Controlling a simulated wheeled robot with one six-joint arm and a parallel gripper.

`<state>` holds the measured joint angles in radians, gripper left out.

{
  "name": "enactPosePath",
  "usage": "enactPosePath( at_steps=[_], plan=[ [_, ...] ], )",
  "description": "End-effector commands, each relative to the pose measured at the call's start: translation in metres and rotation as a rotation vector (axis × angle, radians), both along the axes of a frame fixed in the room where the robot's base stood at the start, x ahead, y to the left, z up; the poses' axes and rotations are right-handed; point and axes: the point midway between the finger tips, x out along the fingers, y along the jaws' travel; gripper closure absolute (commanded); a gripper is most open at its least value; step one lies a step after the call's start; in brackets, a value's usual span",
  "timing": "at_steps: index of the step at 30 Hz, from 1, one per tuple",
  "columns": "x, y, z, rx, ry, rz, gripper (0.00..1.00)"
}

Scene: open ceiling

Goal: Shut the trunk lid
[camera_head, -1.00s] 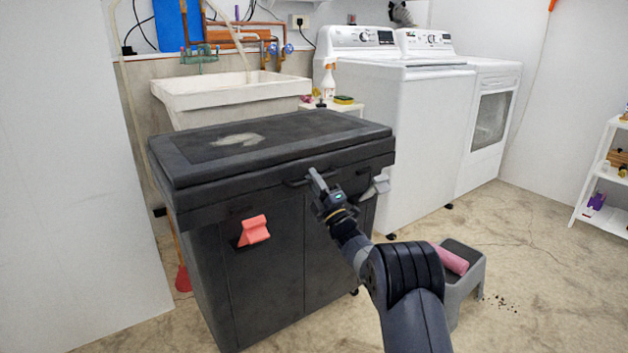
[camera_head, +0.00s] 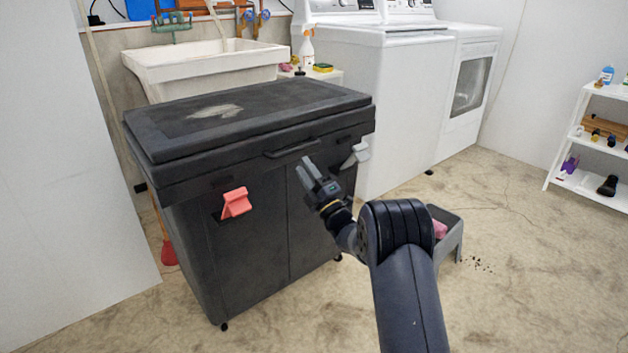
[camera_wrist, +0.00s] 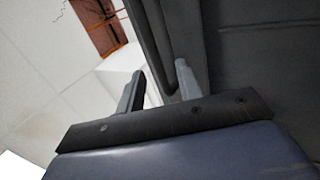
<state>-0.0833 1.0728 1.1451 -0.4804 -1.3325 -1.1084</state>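The black trunk (camera_head: 250,235) stands upright in front of the sink. Its lid (camera_head: 280,98) lies down flat over the body, with a pale worn patch on top; I cannot tell whether a thin gap is left at its front edge. A bar handle (camera_head: 290,148) runs along the lid's front. A red latch (camera_head: 235,203) and a grey latch (camera_head: 355,156) stick out from the front below the lid. My gripper (camera_head: 306,172) is just below and in front of the handle, apart from it. Its fingers (camera_wrist: 160,85) are spread and empty in the wrist view.
A white sink (camera_head: 205,65) is behind the trunk. A washing machine (camera_head: 390,100) stands at the right rear. A grey step stool (camera_head: 450,232) stands on the floor right of my arm. A white shelf (camera_head: 585,150) is at the far right. The right floor is mostly clear.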

Motion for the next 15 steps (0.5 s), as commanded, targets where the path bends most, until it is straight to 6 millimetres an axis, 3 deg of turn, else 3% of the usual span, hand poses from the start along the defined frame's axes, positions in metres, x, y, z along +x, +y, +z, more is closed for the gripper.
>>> enactPosePath(
  at_steps=[6,15],
  plan=[
    [-0.023,-0.018,-0.017,0.000,0.000,-0.001,0.66],
    [-0.032,-0.023,-0.024,0.002,-0.004,0.002,0.66]
  ],
)
